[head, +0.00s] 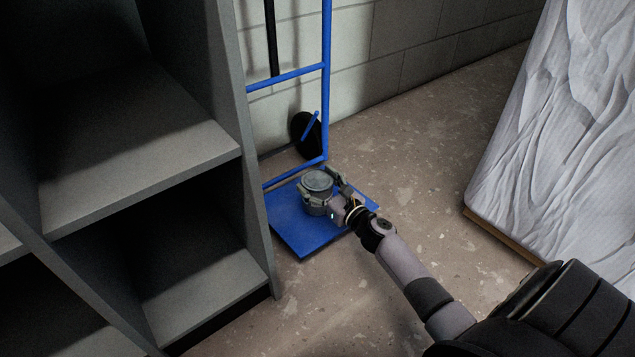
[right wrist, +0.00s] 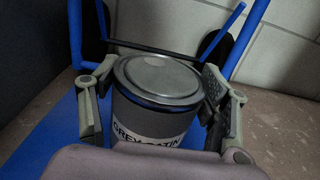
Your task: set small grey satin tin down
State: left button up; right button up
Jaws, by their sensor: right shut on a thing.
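The small grey satin tin (head: 317,183) has a round metal lid and is upright at the blue platform of a hand truck (head: 304,229). In the right wrist view the tin (right wrist: 155,100) shows a pale label reading "GREY SATIN", partly hidden by my wrist. My right gripper (head: 325,192) is shut on the tin, with one finger on each side of it; the fingers (right wrist: 158,108) also show in the right wrist view. The tin is over the platform; I cannot tell whether its base touches it. My left gripper is not in view.
A grey shelf unit (head: 150,150) with open compartments stands close on the left of the hand truck. The blue upright frame (head: 326,90) and a black wheel rise behind the platform. A pale wrapped slab (head: 560,130) stands at the right. Speckled floor (head: 420,180) between is clear.

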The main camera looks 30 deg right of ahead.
jog(key=shift+f, duration=0.15)
jog(key=o, duration=1.6)
jog(key=shift+c, duration=0.2)
jog(key=o, duration=0.4)
jog(key=shift+f, duration=0.1)
jog(key=shift+f, duration=0.1)
